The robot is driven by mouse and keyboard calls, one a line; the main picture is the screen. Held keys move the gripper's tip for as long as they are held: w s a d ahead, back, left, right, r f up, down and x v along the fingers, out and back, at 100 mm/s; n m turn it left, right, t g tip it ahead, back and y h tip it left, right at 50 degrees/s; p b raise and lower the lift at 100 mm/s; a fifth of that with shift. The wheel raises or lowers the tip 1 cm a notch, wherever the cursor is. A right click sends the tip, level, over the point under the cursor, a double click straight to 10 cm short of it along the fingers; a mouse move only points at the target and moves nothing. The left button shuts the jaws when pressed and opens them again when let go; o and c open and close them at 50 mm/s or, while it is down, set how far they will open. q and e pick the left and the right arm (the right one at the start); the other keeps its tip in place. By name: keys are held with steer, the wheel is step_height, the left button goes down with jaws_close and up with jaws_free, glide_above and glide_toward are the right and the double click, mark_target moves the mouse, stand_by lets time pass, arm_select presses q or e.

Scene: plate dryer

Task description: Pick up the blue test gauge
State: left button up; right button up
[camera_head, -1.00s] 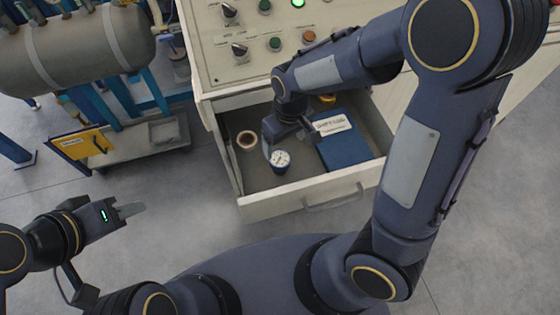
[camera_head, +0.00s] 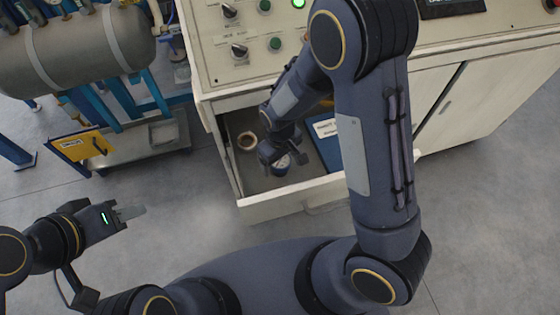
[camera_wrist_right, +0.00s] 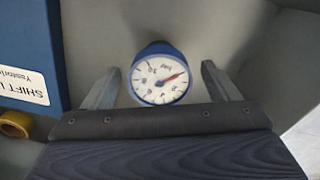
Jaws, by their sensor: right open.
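The blue test gauge (camera_wrist_right: 158,78) has a round white dial with a red needle and a blue rim. It sits in the open drawer (camera_head: 262,209), and in the head view the gauge (camera_head: 281,168) is partly covered by my right gripper. In the right wrist view my right gripper (camera_wrist_right: 157,88) is open, with one finger on each side of the gauge and a gap visible on both sides. Whether its fingers are low enough to flank the gauge body, I cannot tell. My left gripper (camera_head: 130,212) is away to the left over the floor; its finger gap is unclear.
A blue logbook with a white label (camera_wrist_right: 24,70) lies beside the gauge in the drawer. A tape-like ring (camera_head: 247,140) lies at the drawer's left, and a yellow ring (camera_wrist_right: 14,124) lies near the book. The control panel (camera_head: 222,62) stands above the drawer.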

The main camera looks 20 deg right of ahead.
steer(key=shift+c, duration=0.4)
steer(key=c, duration=1.1)
steer(key=shift+o, duration=0.2)
